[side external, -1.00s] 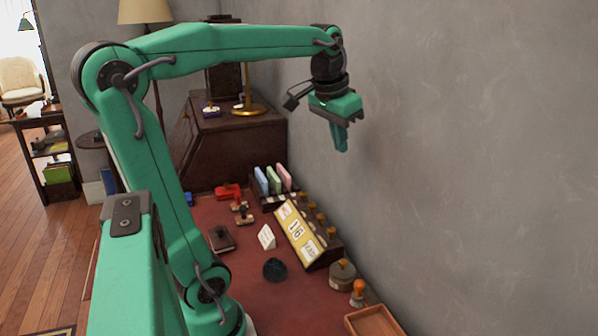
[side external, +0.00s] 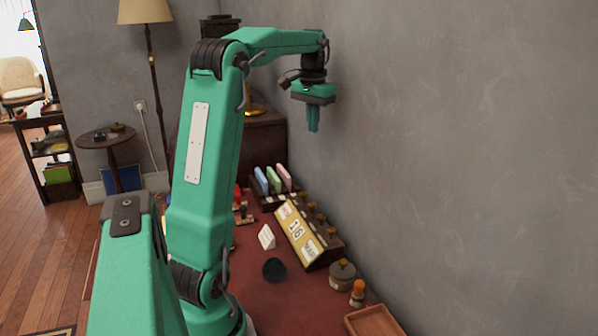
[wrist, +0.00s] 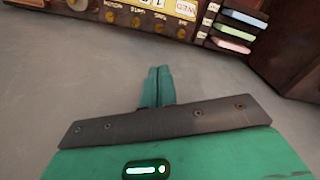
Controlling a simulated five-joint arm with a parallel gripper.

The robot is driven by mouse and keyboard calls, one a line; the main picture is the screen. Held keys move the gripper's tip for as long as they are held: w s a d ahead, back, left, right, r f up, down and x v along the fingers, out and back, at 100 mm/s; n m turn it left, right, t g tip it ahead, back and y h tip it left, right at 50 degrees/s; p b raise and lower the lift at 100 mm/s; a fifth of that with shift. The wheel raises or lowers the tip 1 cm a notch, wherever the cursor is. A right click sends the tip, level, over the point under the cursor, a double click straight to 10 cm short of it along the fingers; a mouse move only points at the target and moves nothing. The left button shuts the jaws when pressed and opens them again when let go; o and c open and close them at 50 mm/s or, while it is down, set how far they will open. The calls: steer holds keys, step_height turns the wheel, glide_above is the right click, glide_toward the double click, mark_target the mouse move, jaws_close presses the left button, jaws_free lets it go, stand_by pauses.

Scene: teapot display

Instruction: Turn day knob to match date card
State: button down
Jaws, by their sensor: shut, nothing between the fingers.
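The yellow calendar block (side external: 296,232) stands on the red desk top, its middle window reading 16 and tilted toward the desk's front. Small brass-coloured knobs (side external: 321,218) run in a row along its wall side. In the wrist view the knobs (wrist: 135,21) lie at the top edge, under partly cut-off windows; their labels are too blurred to read. A small white card (side external: 266,237) stands in front of the calendar; its writing is too small to read. My gripper (side external: 313,130) is shut and empty, pointing down, high above the calendar near the wall. Its closed fingers (wrist: 158,70) touch nothing.
Blue, green and pink upright pieces (side external: 274,180) stand in a rack just beyond the calendar. A dark round bowl (side external: 274,270), a knobbed jar (side external: 342,273), an orange-topped stamp (side external: 357,292) and a wooden tray (side external: 374,322) are nearer. The grey wall (side external: 450,150) bounds the right.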

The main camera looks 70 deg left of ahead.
steer(key=s+a+f, duration=0.1)
steer(key=a+f, duration=0.1)
steer(key=a, duration=0.3)
glide_toward(303, 197)
steer(key=shift+s+d+f+n, duration=0.2)
steer(key=shift+s+d+n, duration=0.1)
steer(key=shift+s+d, duration=0.1)
steer(key=shift+f, duration=0.15)
steer(key=shift+f, duration=3.3)
steer(key=shift+w+a, duration=0.2)
steer(key=shift+s+a, duration=0.35)
steer(key=shift+a, duration=0.1)
steer(key=shift+s+a, duration=0.1)
steer(key=shift+a, duration=0.3)
